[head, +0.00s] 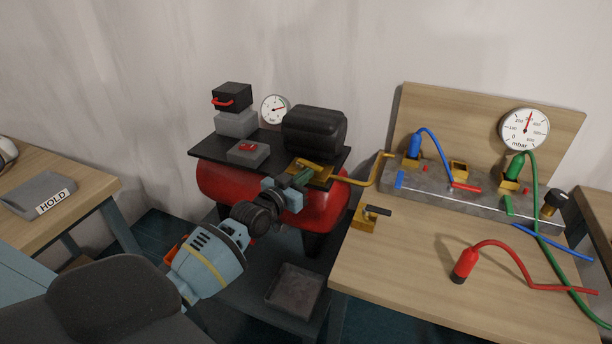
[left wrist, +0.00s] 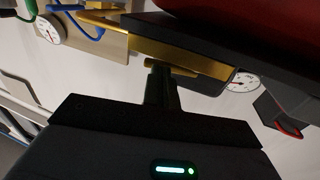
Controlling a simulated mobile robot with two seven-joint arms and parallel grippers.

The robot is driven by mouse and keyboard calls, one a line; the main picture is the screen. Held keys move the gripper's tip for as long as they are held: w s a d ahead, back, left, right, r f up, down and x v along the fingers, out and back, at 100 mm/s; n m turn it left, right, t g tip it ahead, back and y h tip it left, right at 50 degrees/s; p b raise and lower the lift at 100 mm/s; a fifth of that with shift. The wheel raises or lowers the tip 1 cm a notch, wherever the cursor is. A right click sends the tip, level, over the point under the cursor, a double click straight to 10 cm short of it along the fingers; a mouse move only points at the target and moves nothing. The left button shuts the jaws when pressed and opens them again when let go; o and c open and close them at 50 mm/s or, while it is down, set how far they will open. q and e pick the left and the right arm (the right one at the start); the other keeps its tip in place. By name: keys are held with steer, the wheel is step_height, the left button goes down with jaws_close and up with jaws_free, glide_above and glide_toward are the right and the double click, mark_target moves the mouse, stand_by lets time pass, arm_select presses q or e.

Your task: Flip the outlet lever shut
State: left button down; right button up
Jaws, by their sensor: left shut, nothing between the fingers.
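A red air compressor (head: 240,190) with a dark top plate stands left of the wooden bench. A brass outlet fitting (head: 318,172) sits at its right end, and a brass pipe (head: 364,184) runs from it toward the bench. My left gripper (head: 303,178) is shut and empty right at this fitting. In the left wrist view its dark fingers (left wrist: 160,86) meet or nearly meet a small brass piece (left wrist: 172,68), perhaps the lever, below a brass bar (left wrist: 185,54). The fingers partly hide it, so I cannot tell contact or the lever's angle. My right gripper is out of view.
A pressure gauge (head: 275,109) stands behind the compressor. A grey tray (head: 295,290) lies lower down.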

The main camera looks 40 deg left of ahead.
arm_select(q)
steer(key=shift+w, duration=0.4)
steer(key=shift+w+d+r, duration=0.1)
steer(key=shift+w+d, duration=0.35)
steer(key=shift+w, duration=0.35)
steer(key=shift+s+p, duration=0.1)
steer(key=shift+p, duration=0.2)
